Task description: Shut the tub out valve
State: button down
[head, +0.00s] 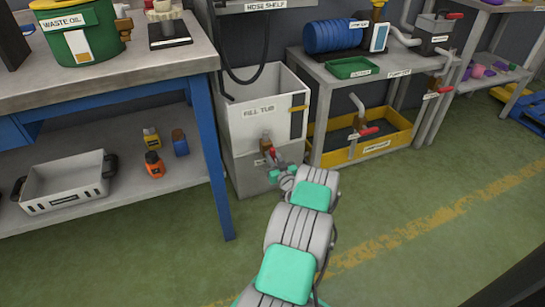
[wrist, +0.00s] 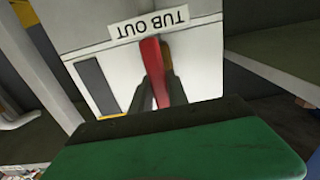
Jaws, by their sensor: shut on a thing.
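The white tub labelled "FILL TUB" (head: 262,118) stands on a grey base between two benches. The tub out valve is low on its front, with a brown body (head: 266,143) and a red handle (head: 273,153). In the wrist view the "TUB OUT" label (wrist: 150,25) appears upside down, and the red handle (wrist: 153,65) runs from it down to the gripper. My gripper (head: 277,166) is at the valve, shut on the red handle.
The left bench (head: 140,62) has a blue leg (head: 209,150) close to the tub. On the right stands a bench with a yellow-edged tray (head: 385,145) and another red-handled valve (head: 366,132). The green floor (head: 420,220) in front is clear.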

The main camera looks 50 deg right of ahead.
jog(key=shift+f+m+b, duration=0.1)
jog(key=shift+m+b, duration=0.25)
jog(key=shift+m, duration=0.05)
jog(key=m+b, duration=0.2)
jog(key=m, duration=0.1)
jog(key=shift+s+d+f+m, duration=0.1)
jog(key=shift+d+m, duration=0.1)
jog(key=shift+m, duration=0.1)
jog(key=m+b, duration=0.2)
jog(key=m, duration=0.2)
jog(key=shift+s+d, duration=0.1)
jog(key=shift+d, duration=0.05)
jog(key=m, duration=0.5)
jog(key=shift+f+b, duration=0.15)
jog(key=shift+b, duration=0.2)
jog(key=shift+d+f+m, duration=0.1)
jog(key=shift+f+m, duration=0.05)
jog(key=shift+m, duration=2.15)
jog(key=c, duration=1.3)
grip_release()
jog(key=shift+s, duration=0.1)
